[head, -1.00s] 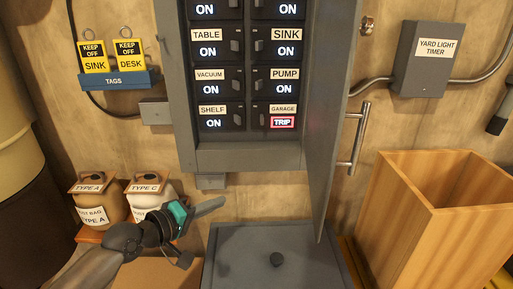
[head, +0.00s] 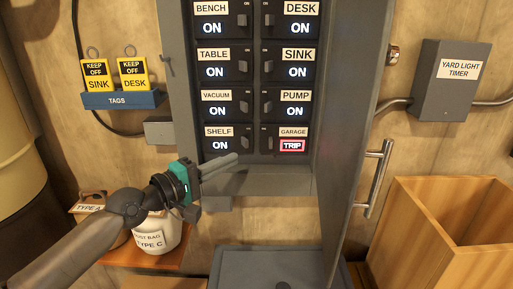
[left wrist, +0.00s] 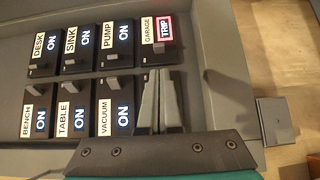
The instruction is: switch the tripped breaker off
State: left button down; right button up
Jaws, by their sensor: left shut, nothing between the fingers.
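The tripped breaker is labelled GARAGE (head: 293,144) and shows a red-framed TRIP sign. It sits at the bottom of the right column in the open grey panel (head: 255,180). It also shows at the top of the left wrist view (left wrist: 153,38), with its lever on its lower side. My left gripper (head: 236,158) is shut and empty, its tips in front of the panel's lower part, below the SHELF breaker (head: 219,139) and left of GARAGE. In the left wrist view the closed fingers (left wrist: 160,80) point towards GARAGE and hide the SHELF breaker. My right gripper is out of view.
Other breakers, such as PUMP (head: 295,104) above, read ON. The open panel door (head: 350,130) stands at the right with a long handle (head: 376,178).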

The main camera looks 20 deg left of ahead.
aim_at(269, 143)
pick_arm(q)
jog(key=p+x, duration=0.1)
jog(key=x, duration=0.8)
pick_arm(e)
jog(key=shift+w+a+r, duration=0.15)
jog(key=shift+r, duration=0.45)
pick_arm(q)
jog(key=shift+d, duration=0.1)
